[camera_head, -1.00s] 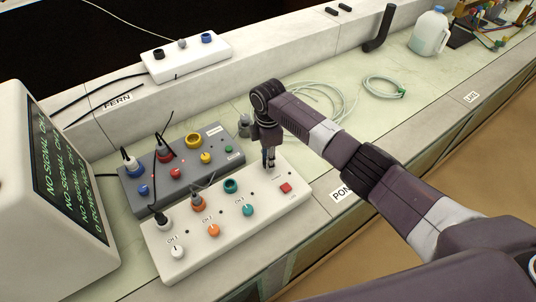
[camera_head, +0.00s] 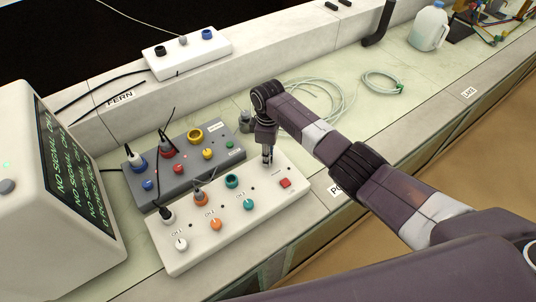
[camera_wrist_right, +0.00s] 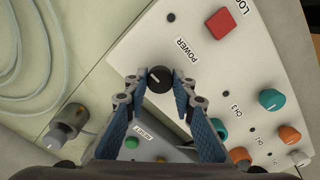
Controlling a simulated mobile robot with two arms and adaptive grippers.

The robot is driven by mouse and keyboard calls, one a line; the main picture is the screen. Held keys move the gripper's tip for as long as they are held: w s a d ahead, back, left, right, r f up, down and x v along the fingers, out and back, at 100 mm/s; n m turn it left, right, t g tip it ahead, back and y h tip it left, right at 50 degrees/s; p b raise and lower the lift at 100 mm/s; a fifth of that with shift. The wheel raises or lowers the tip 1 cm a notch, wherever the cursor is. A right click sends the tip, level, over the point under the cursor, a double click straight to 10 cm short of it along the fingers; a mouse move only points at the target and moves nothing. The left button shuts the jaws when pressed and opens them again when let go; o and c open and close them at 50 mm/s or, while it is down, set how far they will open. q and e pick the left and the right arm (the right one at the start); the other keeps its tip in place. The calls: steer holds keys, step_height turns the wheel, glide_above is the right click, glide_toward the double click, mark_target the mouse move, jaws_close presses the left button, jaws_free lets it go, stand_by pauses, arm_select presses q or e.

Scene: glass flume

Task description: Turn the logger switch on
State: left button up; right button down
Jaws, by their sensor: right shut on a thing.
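The logger is a white box (camera_head: 190,248) with several coloured plugs and knobs in the head view. In the wrist view a black round knob (camera_wrist_right: 159,80) with a short white pointer mark sits by the label POWER (camera_wrist_right: 186,50). My right gripper (camera_head: 267,160) reaches down from above onto the far right part of this box. In the wrist view my right gripper (camera_wrist_right: 159,90) has its two fingers shut on the sides of the black knob. The knob is hidden in the head view. My left gripper is not in view.
A red square button (camera_head: 285,183) sits close right of the gripper. A grey box (camera_head: 160,187) with cables and plugs stands behind the logger. A monitor (camera_head: 75,170) at the left reads NO SIGNAL. Coiled pale tubing (camera_head: 318,100) lies behind my arm.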

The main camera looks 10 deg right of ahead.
steer(key=shift+w+r, duration=0.1)
steer(key=c, duration=1.6)
jaws_free()
step_height(320, 180, up, 12)
